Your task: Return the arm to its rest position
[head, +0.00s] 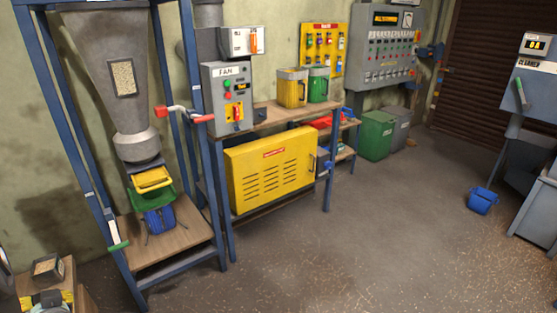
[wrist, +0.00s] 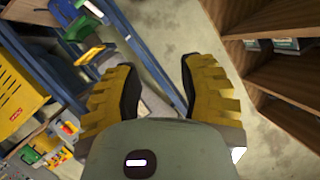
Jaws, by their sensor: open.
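My gripper (wrist: 160,92) shows in the wrist view as two yellow ridged fingers with dark inner pads. The fingers stand apart with a wide gap, and nothing is between them. Through the gap I see a blue frame post and grey floor. My arm and gripper do not show in the head view.
A blue-framed hopper stand (head: 108,240) with a grey hopper (head: 107,70) is at left. A yellow slotted cabinet (head: 270,168) stands beside it. A blue bucket (head: 482,201) sits on the floor at right. Wooden shelves (wrist: 270,60) are close at right in the wrist view. The central floor is clear.

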